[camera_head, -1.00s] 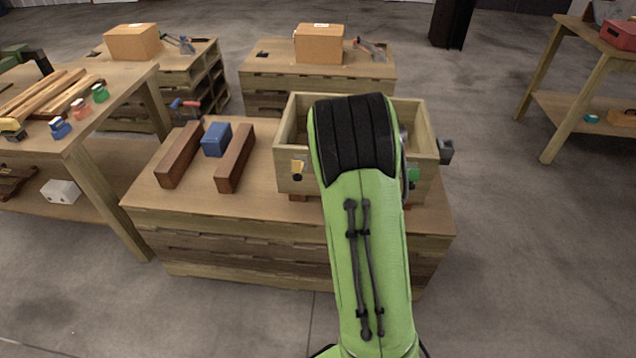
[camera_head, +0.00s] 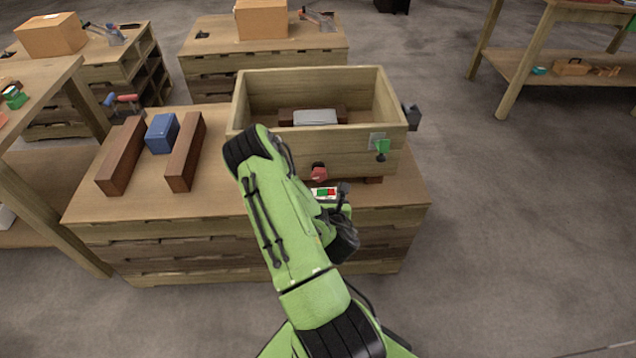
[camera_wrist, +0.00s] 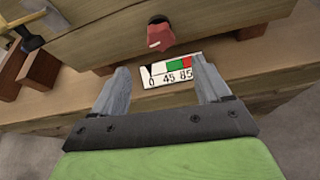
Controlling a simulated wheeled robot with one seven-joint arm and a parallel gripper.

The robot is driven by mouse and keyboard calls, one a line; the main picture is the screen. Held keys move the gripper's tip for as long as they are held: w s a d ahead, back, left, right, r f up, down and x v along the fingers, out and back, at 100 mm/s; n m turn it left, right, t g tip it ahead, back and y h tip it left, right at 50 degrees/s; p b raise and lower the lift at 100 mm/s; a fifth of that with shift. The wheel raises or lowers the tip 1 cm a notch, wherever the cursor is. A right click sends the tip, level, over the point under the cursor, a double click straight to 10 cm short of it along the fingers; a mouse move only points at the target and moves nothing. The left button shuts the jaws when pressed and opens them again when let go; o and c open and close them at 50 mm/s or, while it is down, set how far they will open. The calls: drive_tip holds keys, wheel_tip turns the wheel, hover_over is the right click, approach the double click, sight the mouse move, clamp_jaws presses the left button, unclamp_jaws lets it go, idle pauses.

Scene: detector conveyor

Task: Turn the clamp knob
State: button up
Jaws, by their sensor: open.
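The red knob (camera_head: 319,171) sits low on the front wall of a wooden box (camera_head: 308,83). It also shows at the top of the wrist view (camera_wrist: 160,36). Below it is a scale plate (camera_wrist: 168,73) marked 0, 45 and 85, with green and red fields; the plate also shows in the head view (camera_head: 325,193). My gripper (camera_wrist: 160,75) is open and empty, its two fingers on either side of the plate in the wrist view and short of the knob. In the head view my arm hides part of the box's left front.
The box stands on a wooden bench (camera_head: 140,208) and holds a grey piece (camera_head: 315,117). A green part (camera_head: 382,147) is on its front wall at right; a dark part (camera_head: 412,116) juts from its right side. Brown blocks (camera_head: 186,152) flank a blue block (camera_head: 161,133) at left.

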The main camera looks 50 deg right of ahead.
sight(320, 176)
drive_tip(key=p+x, duration=0.2)
drive_tip(key=x, duration=0.2)
drive_tip(key=p+x, duration=0.2)
drive_tip(key=x, duration=0.2)
drive_tip(key=p+x, duration=0.2)
drive_tip(key=x, duration=0.2)
drive_tip(key=shift+w+d+r, duration=0.1)
drive_tip(key=shift+d+r, duration=0.15)
drive_tip(key=shift+r, duration=0.1)
drive_tip(key=shift+w+d+f, duration=0.15)
drive_tip(key=shift+f, duration=0.05)
drive_tip(key=shift+c, duration=0.2)
drive_tip(key=c, duration=0.9)
drive_tip(key=shift+p, duration=0.35)
